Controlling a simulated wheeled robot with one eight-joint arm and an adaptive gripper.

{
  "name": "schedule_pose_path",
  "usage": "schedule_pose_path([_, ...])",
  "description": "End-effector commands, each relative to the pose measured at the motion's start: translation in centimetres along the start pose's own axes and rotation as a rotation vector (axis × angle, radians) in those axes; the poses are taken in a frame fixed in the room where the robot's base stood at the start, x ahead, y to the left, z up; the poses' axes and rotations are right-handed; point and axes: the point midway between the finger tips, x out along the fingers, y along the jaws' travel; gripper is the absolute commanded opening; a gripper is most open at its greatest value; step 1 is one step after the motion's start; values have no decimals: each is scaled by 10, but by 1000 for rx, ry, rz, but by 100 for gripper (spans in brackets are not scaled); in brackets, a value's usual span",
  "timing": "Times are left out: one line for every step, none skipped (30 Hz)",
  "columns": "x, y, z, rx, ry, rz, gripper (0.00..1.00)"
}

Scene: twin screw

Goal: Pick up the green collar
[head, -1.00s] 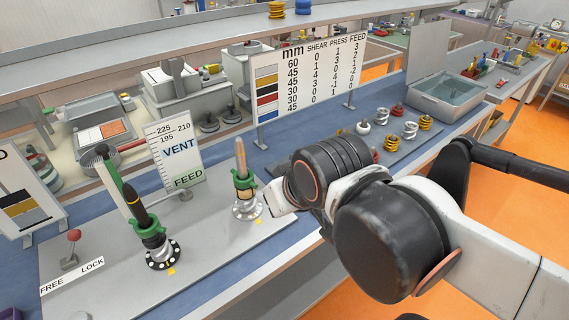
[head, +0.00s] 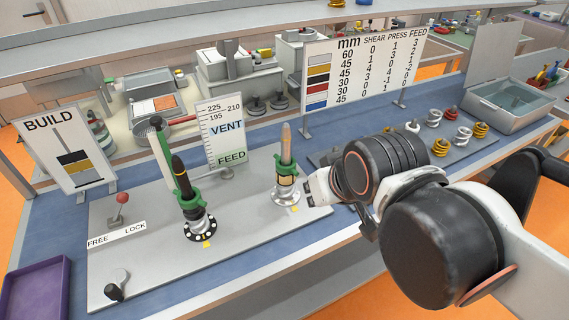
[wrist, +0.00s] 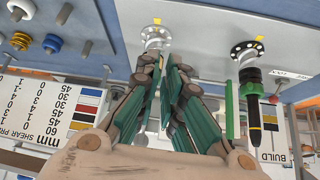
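Two green collars show in the head view. One green collar (head: 285,166) is around the right upright post, which has a tan tip and a round white base. The other green collar (head: 192,201) is around the left post, which has a black tip; it also shows in the wrist view (wrist: 250,89). My gripper (wrist: 161,62) reaches toward the right post's base in the wrist view. Its two fingers stand apart with a narrow gap. The fingers largely hide the right post and its collar there, so I cannot tell whether they touch it. In the head view my wrist is just right of the right post.
Both posts stand on a grey plate (head: 150,262) on the blue bench. A VENT/FEED sign (head: 224,136) stands behind, and a number board (head: 366,72) farther right. A red-knobbed lever (head: 122,198) and a purple tray (head: 36,290) are at left. Springs stand behind my arm.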

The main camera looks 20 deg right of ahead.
Motion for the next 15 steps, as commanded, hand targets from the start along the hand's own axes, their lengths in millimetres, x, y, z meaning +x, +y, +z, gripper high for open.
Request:
schedule_pose_path([-1, 0, -3, 15, -3, 0, 27])
schedule_pose_path([-2, 0, -5, 32, -7, -1, 34])
schedule_pose_path([-3, 0, -11, 67, -14, -2, 43])
schedule_pose_path([-4, 1, -15, 102, -21, -3, 50])
schedule_pose_path([-5, 1, -21, 144, -31, -4, 57])
schedule_pose_path([-7, 1, -29, 211, -46, -4, 66])
schedule_pose_path([-8, 2, -36, 267, -58, -3, 66])
schedule_pose_path([-8, 2, -44, 328, -72, -2, 66])
schedule_pose_path([-9, 3, -54, 414, -90, 0, 66])
schedule_pose_path([-9, 3, -61, 480, -106, 3, 66])
schedule_pose_path([-8, 4, -68, 545, -119, 6, 66])
schedule_pose_path([-7, 4, -78, 632, -140, 12, 66])
schedule_pose_path([-6, 5, -85, 696, -153, 17, 66])
schedule_pose_path([-4, 5, -91, 760, -169, 23, 66])
schedule_pose_path([-2, 6, -100, 847, -187, 31, 66])
